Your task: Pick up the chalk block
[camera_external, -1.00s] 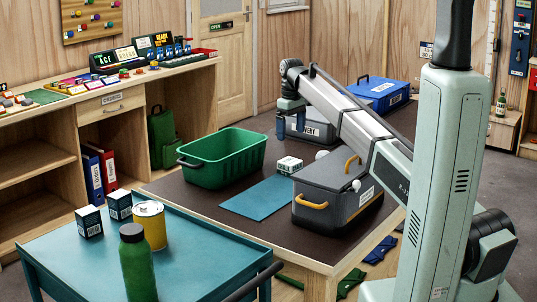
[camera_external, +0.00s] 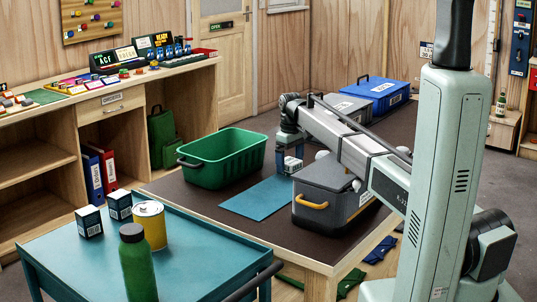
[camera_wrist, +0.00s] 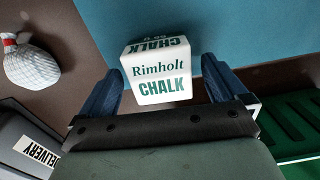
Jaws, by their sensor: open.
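The chalk block (camera_wrist: 157,75) is a white cube printed "Rimholt CHALK" in green. In the wrist view it sits between my two blue fingers, with a gap visible on each side near the tips. In the external view the chalk block (camera_external: 291,165) stands near the blue mat on the dark table, partly hidden by my gripper (camera_external: 290,157). My gripper points down, with its fingers open around the block. Whether the fingers touch it is unclear.
A green bin (camera_external: 222,160) stands left of the block, and a grey case (camera_external: 335,200) with orange handles close to its right. A blue mat (camera_external: 255,198) lies in front. A rounded white textured thing (camera_wrist: 34,68) lies nearby. A blue case (camera_external: 385,93) is farther back.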

